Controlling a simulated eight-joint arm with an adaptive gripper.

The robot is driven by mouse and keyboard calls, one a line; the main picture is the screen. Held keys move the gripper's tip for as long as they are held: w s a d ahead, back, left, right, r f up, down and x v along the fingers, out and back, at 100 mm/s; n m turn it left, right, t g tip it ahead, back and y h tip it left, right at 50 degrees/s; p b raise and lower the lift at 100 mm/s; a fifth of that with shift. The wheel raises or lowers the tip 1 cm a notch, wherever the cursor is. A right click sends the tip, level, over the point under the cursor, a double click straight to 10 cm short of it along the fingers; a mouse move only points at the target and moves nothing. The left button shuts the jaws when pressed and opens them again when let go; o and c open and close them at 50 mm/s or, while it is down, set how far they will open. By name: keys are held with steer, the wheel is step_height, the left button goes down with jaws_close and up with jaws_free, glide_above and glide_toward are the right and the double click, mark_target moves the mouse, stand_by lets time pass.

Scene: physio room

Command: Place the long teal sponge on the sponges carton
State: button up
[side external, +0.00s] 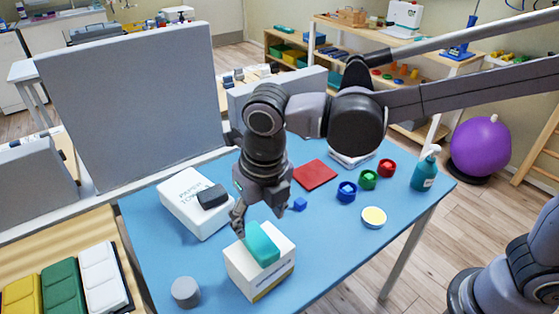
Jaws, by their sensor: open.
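The long teal sponge (263,243) lies on top of a white carton (261,276) with a yellowish lower edge, near the front of the blue table. The print on the carton's front is too small to read. My gripper (239,222) is open at the back left end of the sponge, pointing down. The far finger and the exact gap to the sponge are partly hidden by the gripper body.
Left of my gripper is a paper towel pack (190,212) with a dark block (212,196) on it. A grey cylinder (186,292) stands front left. Right are a red square (315,175), coloured rings (347,191), a yellow-topped disc (374,217) and a teal pump bottle (425,170). A grey panel (135,105) rises behind.

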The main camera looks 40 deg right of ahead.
step_height(320, 180, up, 5)
steer(key=d+m+t, duration=0.1)
steer(key=d+m, duration=0.7)
steer(key=s+d+f+m+t, duration=0.2)
steer(key=d+m, duration=0.7)
steer(key=m, duration=0.5)
steer(key=s+d+f+m+t, duration=0.2)
steer(key=s+d+f+m, duration=0.1)
steer(key=d+m, duration=0.7)
steer(key=m, duration=0.4)
